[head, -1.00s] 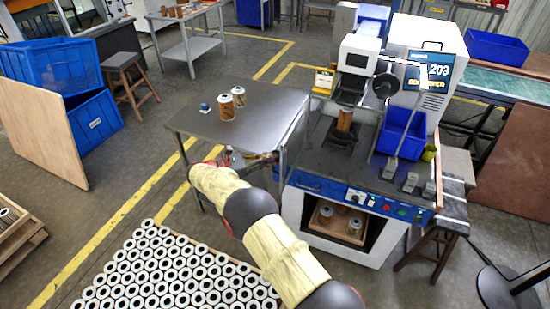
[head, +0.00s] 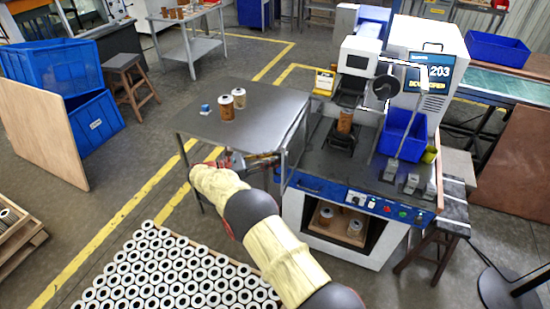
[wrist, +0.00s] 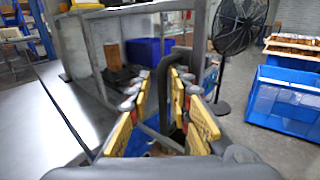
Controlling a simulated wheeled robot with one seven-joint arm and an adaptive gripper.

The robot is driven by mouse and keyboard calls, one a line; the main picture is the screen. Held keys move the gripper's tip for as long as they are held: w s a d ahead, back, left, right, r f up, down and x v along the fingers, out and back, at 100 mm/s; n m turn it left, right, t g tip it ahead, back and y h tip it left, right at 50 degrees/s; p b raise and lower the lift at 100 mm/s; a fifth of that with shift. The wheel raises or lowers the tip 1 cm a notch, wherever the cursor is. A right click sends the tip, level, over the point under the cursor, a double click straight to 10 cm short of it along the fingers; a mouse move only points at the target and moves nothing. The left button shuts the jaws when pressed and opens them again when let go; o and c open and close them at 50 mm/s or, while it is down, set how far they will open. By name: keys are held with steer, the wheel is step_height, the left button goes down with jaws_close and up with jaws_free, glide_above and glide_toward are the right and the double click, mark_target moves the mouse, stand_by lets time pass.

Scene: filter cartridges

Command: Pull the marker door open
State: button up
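The marker (head: 365,195) is the machine with a blue front panel, right of the grey table. A grey frame (wrist: 97,60), which looks like its door, stands at its left side. It also shows in the head view (head: 300,130). In the wrist view, a dark bent bar (wrist: 170,62), like a handle, stands upright in front of the frame. My gripper (wrist: 162,110) has yellow finger pads spread apart. The bar appears between or just beyond the fingertips; I cannot tell whether they touch it. In the head view, my gripper (head: 262,160) is small and partly hidden by my arm.
The grey table (head: 250,120) bears two cartridges (head: 227,106) and a small blue item. A blue bin (head: 403,135) sits on the marker. A black fan (wrist: 238,25) and blue crate (wrist: 280,100) stand beyond.

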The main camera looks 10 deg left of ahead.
steer(key=v, duration=1.2)
steer(key=shift+w, duration=0.1)
step_height(320, 180, down, 11)
steer(key=m+y, duration=0.1)
steer(key=y, duration=0.2)
steer(key=s+d+f+m+g+y, duration=0.2)
steer(key=s+d+f+m+g, duration=0.1)
steer(key=s+d+g, duration=0.15)
steer(key=s+d+r+m+t+y, duration=0.1)
steer(key=s+d+r+m+y, duration=0.4)
steer(key=s+d+r+m, duration=0.4)
steer(key=s+d+r+m+y, duration=0.5)
steer(key=s+d+r+m, duration=0.5)
steer(key=s+d+r, duration=1.1)
steer(key=s+d, duration=0.1)
steer(key=d, duration=0.6)
steer(key=shift+s+r+m+t+y, duration=0.2)
steer(key=shift+s+m+t+y, duration=0.1)
steer(key=shift+s+t+y, duration=0.1)
